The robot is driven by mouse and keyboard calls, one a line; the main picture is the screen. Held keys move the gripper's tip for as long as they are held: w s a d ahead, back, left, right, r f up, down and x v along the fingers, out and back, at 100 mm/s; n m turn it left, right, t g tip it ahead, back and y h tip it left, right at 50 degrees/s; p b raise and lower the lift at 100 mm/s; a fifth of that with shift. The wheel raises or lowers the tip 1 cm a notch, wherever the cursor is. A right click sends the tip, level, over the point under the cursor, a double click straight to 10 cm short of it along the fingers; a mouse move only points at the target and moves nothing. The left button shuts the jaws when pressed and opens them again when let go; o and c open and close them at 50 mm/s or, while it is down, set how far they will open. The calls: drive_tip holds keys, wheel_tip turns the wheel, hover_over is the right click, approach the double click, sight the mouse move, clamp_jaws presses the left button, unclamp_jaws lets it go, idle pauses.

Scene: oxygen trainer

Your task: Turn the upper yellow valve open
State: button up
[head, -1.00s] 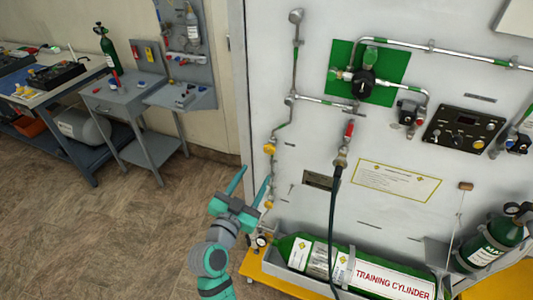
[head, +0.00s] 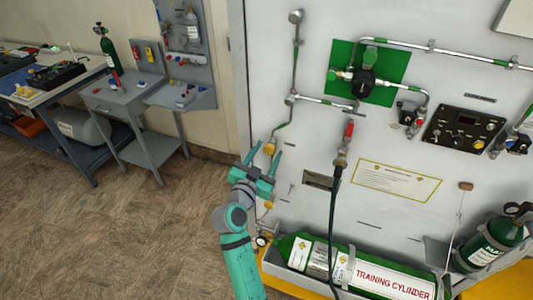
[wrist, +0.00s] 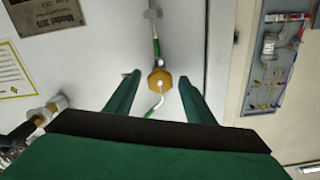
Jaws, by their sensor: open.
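The upper yellow valve (head: 270,148) is on the thin pipe at the left side of the white panel. In the wrist view the yellow valve (wrist: 160,80) lies between my two green fingers, with a pale stem or pipe in front of its middle. My gripper (head: 268,155) is open, its fingertips on either side of the valve. There are gaps between the fingers and the valve in the wrist view; whether the tips reach as deep as the valve I cannot tell. A lower yellow valve (head: 268,205) is partly hidden by my arm.
A black hose (head: 334,210) hangs from a red-handled fitting (head: 348,132) right of my gripper. A green training cylinder (head: 300,248) lies below on a yellow base. The panel's left edge is close by. Open floor (head: 130,240) lies to the left.

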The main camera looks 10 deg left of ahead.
drive_tip(key=shift+c, duration=0.3)
drive_tip(key=c, duration=1)
